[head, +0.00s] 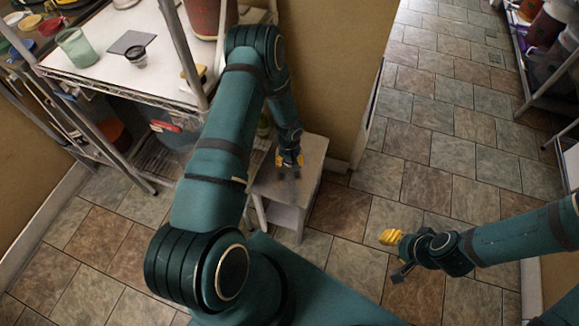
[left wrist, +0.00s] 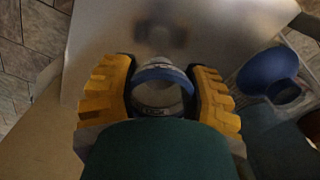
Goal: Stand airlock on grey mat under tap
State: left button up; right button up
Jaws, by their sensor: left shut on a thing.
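My left gripper (head: 289,163) is over the small grey stand in the middle of the head view. In the left wrist view its yellow fingers (left wrist: 158,95) are closed on a clear, ring-shaped piece with a bluish rim (left wrist: 160,75), which looks like the airlock. Its lower part is hidden. The grey mat (head: 130,40) lies on the white shelf at upper left, away from this gripper. A small dark cup-like thing (head: 136,57) stands at its front edge. I cannot make out the tap clearly. My right gripper (head: 393,255) is open and empty above the floor.
The small grey stand (head: 308,165) is beside the wall. A blue funnel-like thing (left wrist: 268,73) is near the left gripper. Tiled floor is open at right.

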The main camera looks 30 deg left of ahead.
aim_at(289, 169)
pick_arm(q)
jog(key=shift+f+b, duration=0.4)
jog(key=shift+f, duration=1.35)
jog(key=shift+f, duration=0.15)
jog(key=o, duration=0.9)
